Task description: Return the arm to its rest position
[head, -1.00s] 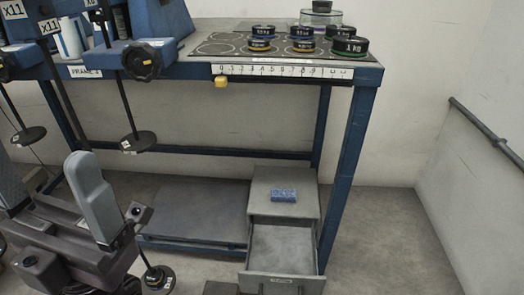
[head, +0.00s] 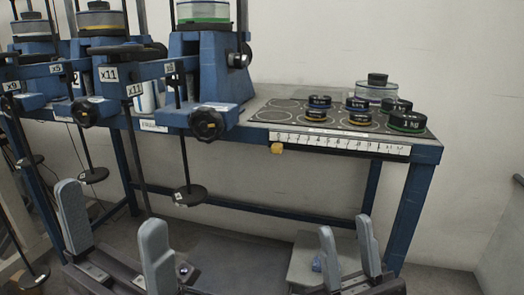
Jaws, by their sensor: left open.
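My left gripper (head: 113,236) is at the lower left of the head view. Its two grey fingers stand wide apart with nothing between them. The arms behind the grippers are mostly out of view.
Lever frames (head: 205,75) with hanging rods and discs stand along the bench's left and middle. Several black weights (head: 408,121) and a glass jar (head: 376,91) sit at its right. Open floor lies at right.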

